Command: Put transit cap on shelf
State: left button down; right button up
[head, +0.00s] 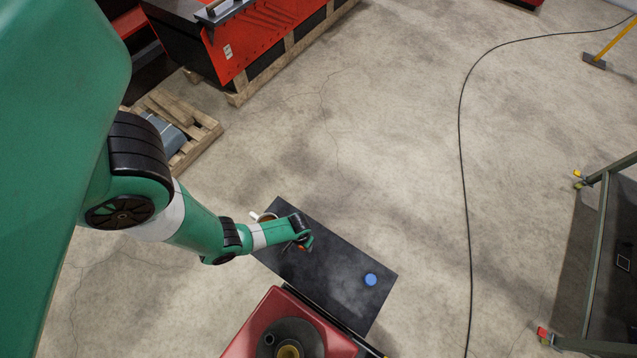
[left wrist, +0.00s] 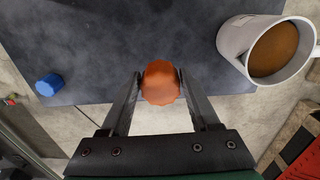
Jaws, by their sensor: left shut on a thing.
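My left gripper (head: 297,243) is over the dark shelf (head: 325,268), near its far-left part in the head view. In the left wrist view the gripper (left wrist: 160,84) is shut on an orange-red ribbed cap (left wrist: 160,84), pinched between the fingertips. The cap overlaps the edge of the shelf (left wrist: 120,45) in that view; I cannot tell its height above the surface. A blue cap (head: 370,279) sits on the shelf towards the right end and also shows in the left wrist view (left wrist: 49,85). My right gripper is not in view.
A white mug of brown liquid (left wrist: 272,50) stands on the shelf close to the gripper, partly hidden in the head view (head: 263,216). A red machine housing (head: 262,322) adjoins the shelf's near side. The shelf's middle is clear.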

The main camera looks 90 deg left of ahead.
aim_at(304, 253)
pick_arm(q)
jog(key=shift+s+d+f+b, duration=0.1)
jog(key=shift+f+b, duration=0.05)
jog(key=shift+f, duration=0.2)
jog(key=shift+s+d+f+b, duration=0.1)
jog(key=shift+f+b, duration=0.05)
jog(key=shift+f, duration=0.2)
notch_tip(304, 253, down, 10)
jog(key=b, duration=1)
jog(key=shift+f, duration=0.15)
jog(key=shift+r, duration=0.25)
jog(key=shift+f, duration=0.2)
jog(key=shift+c, duration=0.6)
grip_release()
notch_tip(304, 253, up, 13)
jog(key=p, duration=1.2)
jog(key=shift+f, duration=0.2)
